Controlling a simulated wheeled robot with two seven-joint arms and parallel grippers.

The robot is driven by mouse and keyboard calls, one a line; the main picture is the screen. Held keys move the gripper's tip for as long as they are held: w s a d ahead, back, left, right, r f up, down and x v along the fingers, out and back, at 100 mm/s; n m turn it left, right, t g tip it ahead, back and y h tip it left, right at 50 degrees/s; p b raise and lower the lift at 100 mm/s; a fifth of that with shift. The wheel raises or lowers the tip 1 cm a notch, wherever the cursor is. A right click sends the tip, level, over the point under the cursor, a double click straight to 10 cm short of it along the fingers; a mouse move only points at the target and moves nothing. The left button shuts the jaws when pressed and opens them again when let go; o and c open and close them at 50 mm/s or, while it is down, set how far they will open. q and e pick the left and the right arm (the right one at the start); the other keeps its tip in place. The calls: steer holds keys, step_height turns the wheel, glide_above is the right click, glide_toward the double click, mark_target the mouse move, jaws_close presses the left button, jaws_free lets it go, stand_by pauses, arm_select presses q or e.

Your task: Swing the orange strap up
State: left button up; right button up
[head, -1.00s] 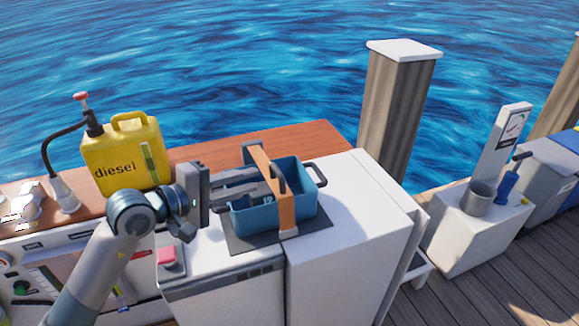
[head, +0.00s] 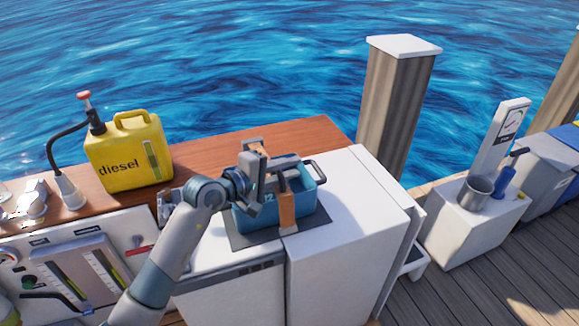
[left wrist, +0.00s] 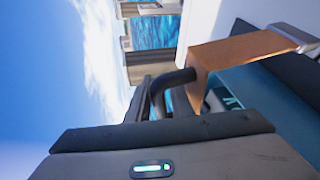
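The orange strap (head: 287,212) lies over a blue box (head: 254,215). Its front part runs down the box's front side to a pale buckle end, and its back part shows behind my gripper. My left gripper (head: 288,172) is over the box at the strap, with its fingers apart; they hide the middle of the strap. In the left wrist view the strap (left wrist: 245,50) crosses the upper right, beside a black curved handle (left wrist: 175,80). Whether the fingers touch the strap cannot be told. My right gripper is out of view.
The box stands on a dark mat (head: 318,217) on a white cabinet top (head: 365,195). A yellow diesel can (head: 130,155) stands at the left on the wooden ledge (head: 215,160). A wooden post (head: 397,110) rises behind. The cabinet top right of the box is clear.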

arm_select(q)
jaws_close()
steer(key=shift+r, duration=0.1)
